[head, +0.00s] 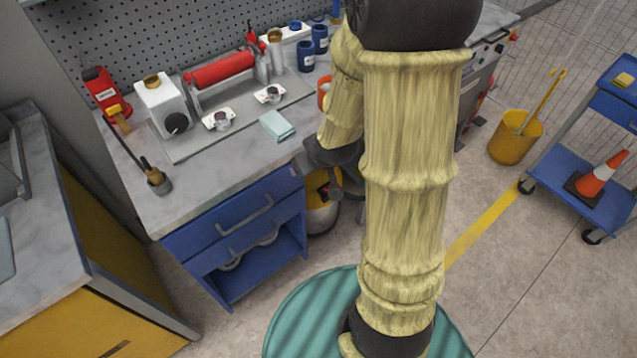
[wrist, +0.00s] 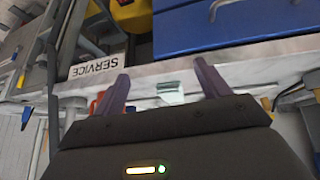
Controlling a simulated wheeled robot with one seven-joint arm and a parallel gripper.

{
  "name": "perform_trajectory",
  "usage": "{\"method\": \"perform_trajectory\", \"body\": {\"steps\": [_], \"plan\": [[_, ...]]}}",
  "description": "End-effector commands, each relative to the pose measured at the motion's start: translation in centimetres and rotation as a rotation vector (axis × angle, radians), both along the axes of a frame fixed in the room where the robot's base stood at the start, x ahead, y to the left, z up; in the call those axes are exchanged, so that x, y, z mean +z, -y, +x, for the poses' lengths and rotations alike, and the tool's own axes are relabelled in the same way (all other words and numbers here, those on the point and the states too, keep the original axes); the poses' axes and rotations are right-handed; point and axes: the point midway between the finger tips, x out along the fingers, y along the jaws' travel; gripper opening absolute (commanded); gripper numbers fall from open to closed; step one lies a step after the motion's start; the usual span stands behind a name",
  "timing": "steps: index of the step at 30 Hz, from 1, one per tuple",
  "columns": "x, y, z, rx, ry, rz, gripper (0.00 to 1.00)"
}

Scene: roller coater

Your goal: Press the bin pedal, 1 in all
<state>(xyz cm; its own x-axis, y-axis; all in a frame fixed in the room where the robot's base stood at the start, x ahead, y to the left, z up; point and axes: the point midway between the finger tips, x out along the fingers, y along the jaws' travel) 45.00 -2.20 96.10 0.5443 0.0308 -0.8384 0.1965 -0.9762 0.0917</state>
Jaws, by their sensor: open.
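The yellow bin (head: 322,207) stands on the floor at the right end of the blue cabinet, partly hidden behind my arm and gripper in the head view. A yellow round shape that looks like the bin (wrist: 133,14) shows at the top edge of the wrist view. I cannot make out the pedal in either view. My gripper (wrist: 161,68) is open and empty, its two dark fingers spread wide. In the head view it is mostly hidden by my arm. It is above the bin and beside the bench edge, apart from the bin as far as I can tell.
The grey bench top (head: 215,175) carries a red roller coater (head: 220,69), a folded teal cloth (head: 277,125) and several small items. A blue cabinet (head: 235,225) is below. A yellow bucket (head: 510,145) and blue cart (head: 590,190) stand right. Floor between is clear.

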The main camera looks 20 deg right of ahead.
Motion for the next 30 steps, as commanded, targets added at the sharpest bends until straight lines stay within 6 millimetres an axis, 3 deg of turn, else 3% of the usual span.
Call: {"method": "perform_trajectory", "body": {"steps": [9,12,21,25,30], "plan": [[4.2,-1.8,-8.1,-0.175,-0.275,0.035,0.75],[4.8,-2.2,-9.7,-0.203,-0.327,0.053,0.75],[4.9,-2.3,-10.3,-0.214,-0.349,0.057,0.73],[5.6,-2.3,-10.3,-0.213,-0.348,0.058,0.47],[8.5,-2.3,-10.2,-0.213,-0.348,0.057,0.14]]}}
